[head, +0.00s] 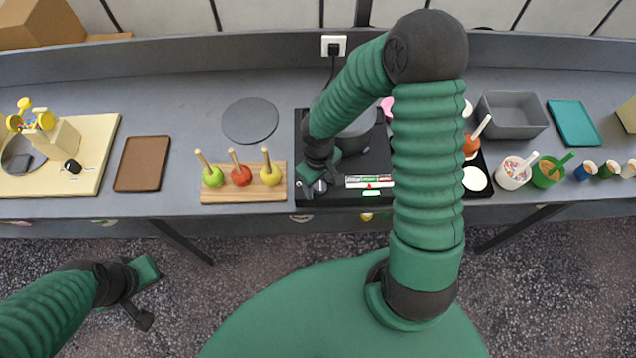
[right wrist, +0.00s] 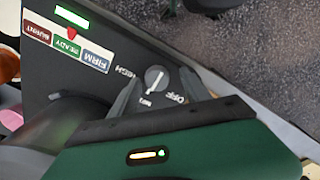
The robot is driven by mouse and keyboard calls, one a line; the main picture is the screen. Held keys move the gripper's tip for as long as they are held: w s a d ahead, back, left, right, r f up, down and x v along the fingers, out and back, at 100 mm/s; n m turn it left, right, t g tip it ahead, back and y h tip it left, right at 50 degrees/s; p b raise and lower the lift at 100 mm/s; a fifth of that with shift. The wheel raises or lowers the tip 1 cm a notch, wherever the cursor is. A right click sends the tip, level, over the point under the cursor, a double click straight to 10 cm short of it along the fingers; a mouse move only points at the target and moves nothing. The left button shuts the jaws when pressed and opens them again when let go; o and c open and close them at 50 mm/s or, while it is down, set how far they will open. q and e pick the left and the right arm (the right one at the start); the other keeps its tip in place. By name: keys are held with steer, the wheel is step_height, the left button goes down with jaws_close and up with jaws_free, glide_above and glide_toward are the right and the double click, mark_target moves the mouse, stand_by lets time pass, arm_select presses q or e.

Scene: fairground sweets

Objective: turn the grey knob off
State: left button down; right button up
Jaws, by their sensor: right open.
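The grey knob (right wrist: 156,78) is a small round dial with a light mark, on the black cooker's front panel in the right wrist view. Around it are the words HIGH and OFF and a smaller label I cannot read surely. I cannot tell which word the mark points at. My right gripper (right wrist: 160,80) is open, its fingers on either side of the knob; contact is not clear. In the head view the right gripper (head: 313,182) is over the front left of the black cooker (head: 300,150), partly hiding the knob.
A grey pot (head: 357,138) stands on the cooker behind my right arm. A board with toffee apples (head: 272,194) stands close left of the cooker. The panel's indicator (right wrist: 66,45) reads BURNT, READY, FIRM, with a red pointer by READY. Cups stand at right.

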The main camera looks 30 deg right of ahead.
steer(key=shift+d+f, duration=0.15)
steer(key=shift+d, duration=0.4)
steer(key=shift+c, duration=1.5)
steer(key=shift+a, duration=0.45)
steer(key=c, duration=0.7)
jaws_close()
arm_select(q)
steer(key=shift+d+r, duration=0.1)
steer(key=shift+d, duration=0.25)
arm_select(e)
steer(key=shift+d, duration=0.15)
